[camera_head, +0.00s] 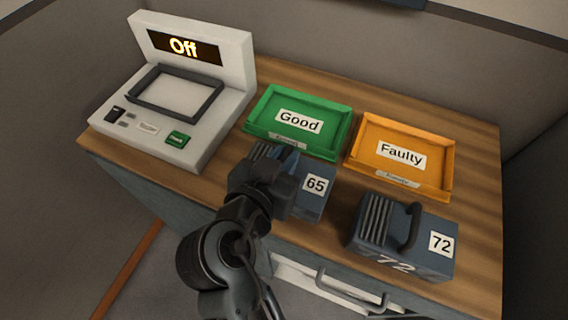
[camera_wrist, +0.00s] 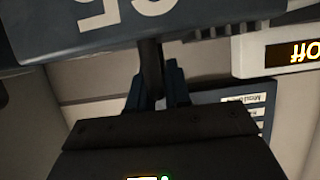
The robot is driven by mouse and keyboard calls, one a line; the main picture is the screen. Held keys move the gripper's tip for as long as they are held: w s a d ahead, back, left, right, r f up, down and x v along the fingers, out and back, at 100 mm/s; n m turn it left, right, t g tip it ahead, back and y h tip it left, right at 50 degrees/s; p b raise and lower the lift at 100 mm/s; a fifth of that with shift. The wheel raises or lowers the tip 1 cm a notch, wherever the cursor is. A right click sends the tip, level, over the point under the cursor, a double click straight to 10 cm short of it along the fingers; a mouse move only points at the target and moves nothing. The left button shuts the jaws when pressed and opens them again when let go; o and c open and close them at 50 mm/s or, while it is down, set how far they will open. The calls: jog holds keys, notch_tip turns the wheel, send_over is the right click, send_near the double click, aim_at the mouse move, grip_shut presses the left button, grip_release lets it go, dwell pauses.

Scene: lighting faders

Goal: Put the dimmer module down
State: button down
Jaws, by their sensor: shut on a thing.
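The dimmer module marked 65 (camera_head: 313,200) is a dark blue-grey box in the head view, at the front of the counter, in front of the green tray. My gripper (camera_head: 275,170) is over its left part and hides much of it. In the wrist view the module (camera_wrist: 200,27) fills the top, its number upside down. There my gripper (camera_wrist: 156,82) is shut on the module's dark handle (camera_wrist: 151,58). I cannot tell whether the module's underside touches the counter.
A green Good tray (camera_head: 335,148) and an orange Faulty tray (camera_head: 440,190) look empty. Module 72 (camera_head: 425,248) stands at the front right. A grey test station (camera_head: 215,125) reading Off stands left. Bare wooden counter (camera_head: 482,210) shows at the right edge.

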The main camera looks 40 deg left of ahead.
jog(key=shift+r, duration=0.55)
notch_tip(320, 180, up, 3)
jog(key=shift+d+r, duration=0.1)
jog(key=d+r+b, duration=0.1)
jog(key=d+r, duration=0.5)
jog(key=d, duration=0.5)
jog(key=shift+d+r, duration=0.25)
